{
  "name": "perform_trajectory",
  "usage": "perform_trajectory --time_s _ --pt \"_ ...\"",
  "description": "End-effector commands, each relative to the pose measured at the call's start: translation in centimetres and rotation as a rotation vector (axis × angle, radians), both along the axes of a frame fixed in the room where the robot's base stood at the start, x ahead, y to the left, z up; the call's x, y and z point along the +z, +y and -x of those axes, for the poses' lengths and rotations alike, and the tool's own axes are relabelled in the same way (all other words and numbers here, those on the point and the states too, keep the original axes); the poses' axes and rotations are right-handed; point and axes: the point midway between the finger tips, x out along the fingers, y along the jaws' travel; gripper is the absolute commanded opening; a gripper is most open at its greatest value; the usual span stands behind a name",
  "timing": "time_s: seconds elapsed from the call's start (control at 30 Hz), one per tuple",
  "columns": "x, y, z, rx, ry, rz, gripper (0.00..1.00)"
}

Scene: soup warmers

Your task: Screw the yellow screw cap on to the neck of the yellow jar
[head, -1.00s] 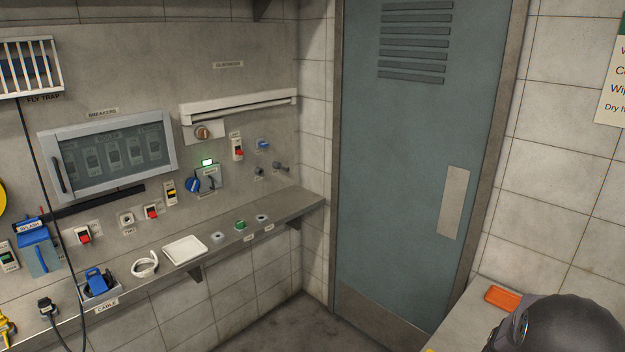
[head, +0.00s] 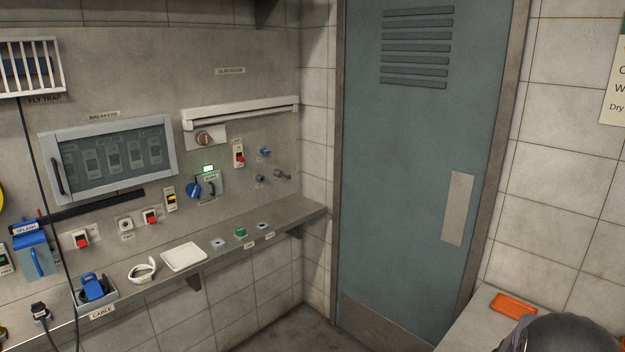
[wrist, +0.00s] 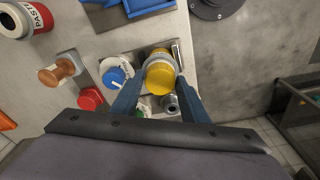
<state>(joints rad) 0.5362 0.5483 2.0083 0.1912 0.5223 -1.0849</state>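In the wrist view, the yellow screw cap (wrist: 160,80) lies between the two blue fingers of my gripper (wrist: 161,84), which reach its left and right sides. My gripper looks shut on it. The yellow jar (wrist: 158,55), with a pale and yellow side, shows just beyond the cap, standing on the counter. The cap hides the jar's neck, so I cannot tell whether the cap is seated on it or how far its thread is engaged.
Close around the jar are a blue-topped container (wrist: 116,74), a red lid (wrist: 90,99) and a small metal piece (wrist: 169,104). A red paste jar (wrist: 27,19) and a wooden-knobbed stamp-like object (wrist: 60,68) stand left. An orange tray (head: 514,303) lies on the right counter.

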Motion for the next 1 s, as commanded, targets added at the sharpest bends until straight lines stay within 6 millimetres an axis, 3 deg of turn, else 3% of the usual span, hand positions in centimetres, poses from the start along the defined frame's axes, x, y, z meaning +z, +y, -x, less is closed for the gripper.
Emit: perform_trajectory --time_s 0.03,0.1,0.23,0.27,1.0 --pt "0.0 0.0 0.01 0.0 0.0 0.0 0.28" --pt "0.0 0.0 0.01 0.0 0.0 0.0 0.11" --pt "0.0 0.0 0.01 0.0 0.0 0.0 0.09" --pt "0.0 0.0 0.01 0.0 0.0 0.0 0.04" --pt "-0.52 0.06 0.17 0.0 0.004 -0.002 0.04"
